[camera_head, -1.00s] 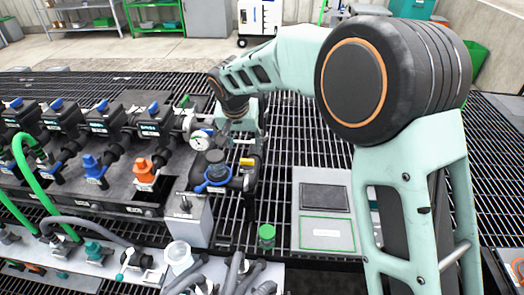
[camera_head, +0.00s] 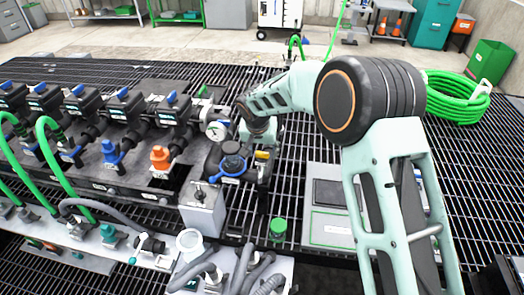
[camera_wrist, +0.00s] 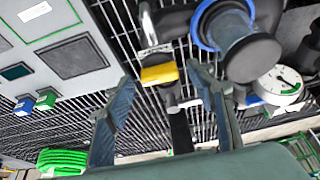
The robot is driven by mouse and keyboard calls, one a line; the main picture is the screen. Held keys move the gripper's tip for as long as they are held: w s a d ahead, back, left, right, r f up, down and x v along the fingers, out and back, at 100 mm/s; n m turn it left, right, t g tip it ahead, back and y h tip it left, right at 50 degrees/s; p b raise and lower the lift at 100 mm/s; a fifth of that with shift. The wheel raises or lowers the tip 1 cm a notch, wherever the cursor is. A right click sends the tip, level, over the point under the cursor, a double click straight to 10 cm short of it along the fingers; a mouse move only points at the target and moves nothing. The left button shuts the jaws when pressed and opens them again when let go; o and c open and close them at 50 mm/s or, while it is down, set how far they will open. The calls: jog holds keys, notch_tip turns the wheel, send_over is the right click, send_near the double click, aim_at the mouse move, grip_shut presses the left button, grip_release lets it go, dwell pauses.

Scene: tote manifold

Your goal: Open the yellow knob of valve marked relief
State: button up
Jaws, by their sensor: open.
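The yellow knob (camera_head: 262,155) shows in the head view as a small block on the dark pipework beside the blue-ringed fitting (camera_head: 232,163). In the wrist view the yellow knob (camera_wrist: 159,74) lies between and beyond my two fingertips, on a dark valve body. My gripper (camera_wrist: 163,82) is open, with one finger on each side of the knob's outline and no visible contact. In the head view my gripper (camera_head: 262,132) is just behind the knob, partly hidden. I cannot read a relief marking in either view.
A round gauge (camera_wrist: 280,84) and the large blue-ringed fitting (camera_wrist: 240,45) stand close on the right in the wrist view. A grey panel (camera_head: 328,210) and a green cap (camera_head: 278,228) are nearby. Valves with blue and orange knobs line the left. Black grating surrounds them.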

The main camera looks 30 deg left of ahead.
jog(key=c, duration=1.2)
jog(key=shift+o, duration=0.2)
jog(key=shift+n, duration=0.3)
jog(key=n, duration=0.2)
jog(key=n+g+y, duration=0.1)
jog(key=shift+d+r+n+p, duration=0.1)
jog(key=shift+d+n+p, duration=0.1)
jog(key=shift+n+p, duration=0.15)
jog(key=n, duration=0.2)
jog(key=n+g+y+p, duration=0.1)
jog(key=n, duration=0.1)
jog(key=shift+w+n+y+p, duration=0.2)
jog(key=shift+n+y+p, duration=0.05)
jog(key=shift+y+p, duration=0.05)
jog(key=n+g, duration=0.1)
jog(key=n, duration=0.1)
jog(key=n+g, duration=0.1)
jog(key=n, duration=0.1)
jog(key=shift+w+n+y, duration=0.1)
jog(key=shift+n+y, duration=0.2)
jog(key=shift+n+g, duration=0.9)
jog(key=shift+n, duration=1.3)
